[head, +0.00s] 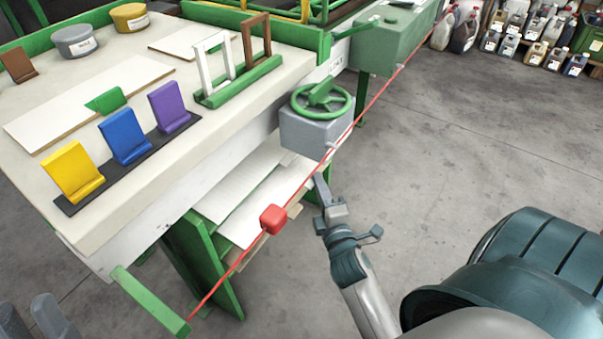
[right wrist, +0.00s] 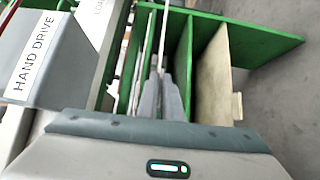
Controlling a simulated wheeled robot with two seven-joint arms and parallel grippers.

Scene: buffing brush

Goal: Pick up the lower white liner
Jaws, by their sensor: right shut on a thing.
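White panels lie on the shelf under the bench in the head view; a lower white liner (head: 263,205) is beside my right gripper (head: 320,184). In the right wrist view, my right gripper (right wrist: 162,82) is shut on a thin white liner (right wrist: 163,38), seen edge-on between its fingers. The far end of the liner is hidden. My left gripper (head: 32,312) shows only partly at the bottom left corner; its two grey fingers are apart, with nothing seen between them.
A red cord with a red block (head: 273,219) runs along the bench front. A grey hand-drive box with a green wheel (head: 321,99) stands above my right gripper. Yellow, blue and purple holders (head: 170,106) stand on the bench.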

